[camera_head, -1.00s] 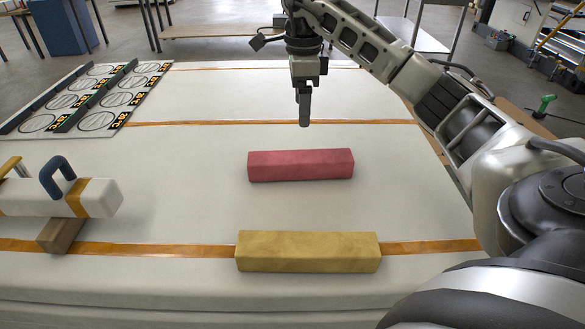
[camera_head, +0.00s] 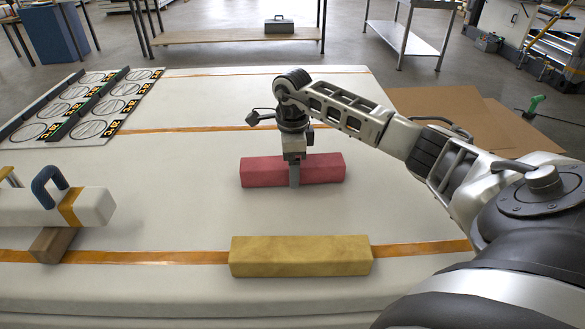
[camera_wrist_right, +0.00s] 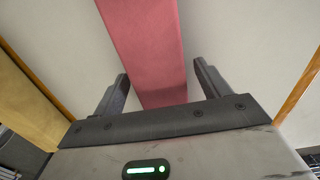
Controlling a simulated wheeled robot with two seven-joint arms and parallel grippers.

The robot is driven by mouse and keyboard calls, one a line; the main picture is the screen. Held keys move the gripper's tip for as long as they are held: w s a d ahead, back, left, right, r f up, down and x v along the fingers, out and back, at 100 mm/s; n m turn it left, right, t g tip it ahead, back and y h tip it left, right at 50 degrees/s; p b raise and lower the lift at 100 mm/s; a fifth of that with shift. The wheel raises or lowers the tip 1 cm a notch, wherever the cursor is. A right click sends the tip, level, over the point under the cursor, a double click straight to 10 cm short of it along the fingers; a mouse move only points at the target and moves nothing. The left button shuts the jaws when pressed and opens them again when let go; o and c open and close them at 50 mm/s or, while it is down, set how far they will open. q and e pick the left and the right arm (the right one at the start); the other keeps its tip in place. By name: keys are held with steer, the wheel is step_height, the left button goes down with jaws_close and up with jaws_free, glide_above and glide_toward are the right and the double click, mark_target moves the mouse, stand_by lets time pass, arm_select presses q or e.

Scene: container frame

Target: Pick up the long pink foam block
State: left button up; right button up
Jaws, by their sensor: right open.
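The long pink foam block (camera_head: 322,168) lies flat on the white padded table, lengthwise across the head view. My right gripper (camera_head: 294,185) is lowered onto it near its middle, with one finger in front of the block's near face. In the right wrist view the pink block (camera_wrist_right: 146,45) runs between the two open fingers of the gripper (camera_wrist_right: 160,85), with a gap on each side. The far finger is hidden behind the block in the head view. My left gripper is not in view.
A yellow foam block (camera_head: 300,256) lies nearer on the table. A white piece with a blue handle (camera_head: 50,187) rests on a brown block (camera_head: 53,244) at the left. A panel with circles (camera_head: 85,100) lies at the back left. The table right of the pink block is clear.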

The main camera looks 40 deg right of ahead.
steer(key=shift+f, duration=0.2)
steer(key=c, duration=1)
steer(key=shift+r, duration=0.2)
